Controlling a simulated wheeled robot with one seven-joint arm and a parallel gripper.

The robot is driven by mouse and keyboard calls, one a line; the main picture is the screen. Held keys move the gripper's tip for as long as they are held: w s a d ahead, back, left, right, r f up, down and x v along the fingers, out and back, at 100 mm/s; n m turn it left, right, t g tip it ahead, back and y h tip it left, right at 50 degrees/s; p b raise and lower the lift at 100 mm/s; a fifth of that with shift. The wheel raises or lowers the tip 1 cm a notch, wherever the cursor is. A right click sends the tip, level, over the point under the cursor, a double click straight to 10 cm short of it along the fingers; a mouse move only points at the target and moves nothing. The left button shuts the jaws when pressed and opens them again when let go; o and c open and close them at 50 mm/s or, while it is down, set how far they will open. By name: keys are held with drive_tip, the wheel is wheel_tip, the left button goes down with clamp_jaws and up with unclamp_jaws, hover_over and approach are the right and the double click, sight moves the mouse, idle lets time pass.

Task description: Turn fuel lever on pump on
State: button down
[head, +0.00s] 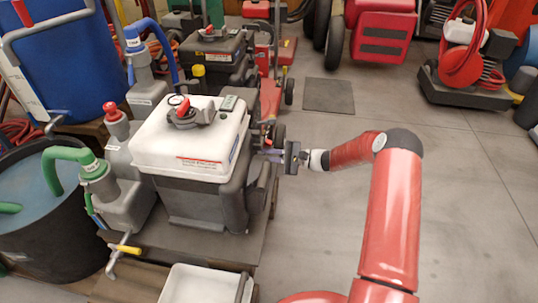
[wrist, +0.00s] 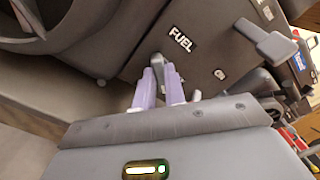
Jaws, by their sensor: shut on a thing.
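The pump (head: 190,145) has a white top tank and a dark grey body and stands on a low platform. A white FUEL label (wrist: 180,39) shows on its grey side in the wrist view. Just below the label is the small grey fuel lever (wrist: 164,66). My gripper (head: 270,153) reaches in from the right against the pump's right side. In the wrist view its two pale purple fingers (wrist: 160,86) are shut on the lever, one on each side. The lever's lower part is hidden between the fingers. A larger grey handle (wrist: 265,43) sticks out to the right.
Another grey machine (head: 217,60) stands behind the pump. A green hose (head: 65,155) and a dark tub (head: 40,225) are at the left. A white bin (head: 205,285) stands in front. The floor (head: 460,220) to the right is mostly open.

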drive_tip(key=m+p, duration=0.1)
drive_tip(key=m, duration=0.4)
drive_tip(key=shift+m, duration=0.3)
drive_tip(key=shift+m+p, duration=0.6)
drive_tip(key=shift+m, duration=1.6)
drive_tip(key=c, duration=1.5)
unclamp_jaws()
drive_tip(key=shift+o, duration=0.2)
drive_tip(key=s+d, duration=0.1)
drive_tip(key=d, duration=0.6)
drive_tip(key=shift+s+d, duration=0.3)
drive_tip(key=shift+d, duration=0.05)
